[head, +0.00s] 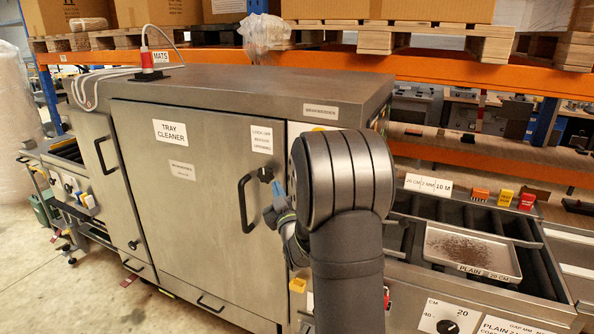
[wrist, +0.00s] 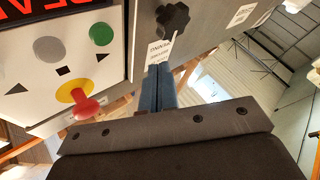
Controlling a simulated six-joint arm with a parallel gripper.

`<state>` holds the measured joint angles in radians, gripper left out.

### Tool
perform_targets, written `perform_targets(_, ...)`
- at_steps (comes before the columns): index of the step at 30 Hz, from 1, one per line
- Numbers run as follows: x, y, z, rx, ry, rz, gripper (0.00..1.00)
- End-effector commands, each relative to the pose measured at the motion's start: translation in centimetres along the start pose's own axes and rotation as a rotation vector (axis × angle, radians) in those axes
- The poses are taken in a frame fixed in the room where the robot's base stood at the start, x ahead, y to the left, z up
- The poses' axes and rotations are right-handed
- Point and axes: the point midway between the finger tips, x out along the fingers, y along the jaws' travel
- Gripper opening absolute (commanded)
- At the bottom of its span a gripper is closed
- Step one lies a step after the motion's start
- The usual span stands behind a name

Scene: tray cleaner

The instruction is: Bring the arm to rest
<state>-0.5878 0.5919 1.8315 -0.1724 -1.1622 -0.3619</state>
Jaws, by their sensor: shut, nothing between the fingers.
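My gripper (head: 272,212) has blue fingers and is partly hidden behind my own dark arm in the head view. It is in front of the steel tray cleaner (head: 185,215), near the right side of its closed door. In the wrist view my gripper (wrist: 160,72) has its two blue fingers together with nothing between them. A black star-shaped knob (wrist: 172,18) shows beyond the fingertips, apart from them as far as I can tell.
A black door handle (head: 244,203) is close to my gripper. A control panel with a red stop button (wrist: 86,107) is at the left in the wrist view. A metal tray (head: 470,232) holding dark crumbs lies on the right conveyor. Orange shelving stands behind.

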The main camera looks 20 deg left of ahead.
Motion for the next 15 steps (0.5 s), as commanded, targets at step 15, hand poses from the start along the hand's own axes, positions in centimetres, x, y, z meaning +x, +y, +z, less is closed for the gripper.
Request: perform_targets(15,0.64,0.43,0.51,-0.001,-0.001,-0.001,0.00)
